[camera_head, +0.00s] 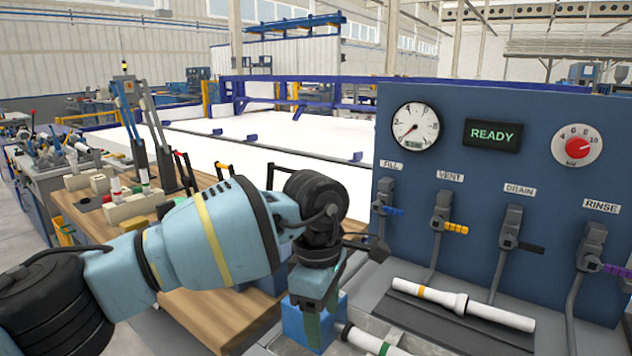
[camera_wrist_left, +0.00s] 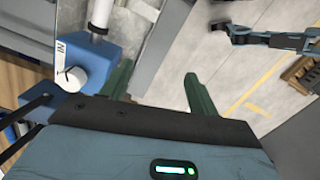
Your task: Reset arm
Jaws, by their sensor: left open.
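My left arm comes in from the left in the head view. My left gripper (camera_head: 318,318) points down beside a blue fixture (camera_head: 296,322) at the front of the bench. In the left wrist view its two green fingers (camera_wrist_left: 158,88) stand wide apart with nothing between them. A white pipe (camera_head: 376,343) with a green band runs out from the blue fixture. The fixture also shows in the left wrist view with a white knob (camera_wrist_left: 70,80) and a white pipe end (camera_wrist_left: 101,14). Another white pipe (camera_head: 480,312) lies on a dark mat.
A blue panel (camera_head: 480,170) with a gauge, a READY display and several levers stands at the right. A wooden bench (camera_head: 200,318) with white-and-grey blocks (camera_head: 135,206) is at the left. Grey floor (camera_wrist_left: 230,70) shows below the gripper.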

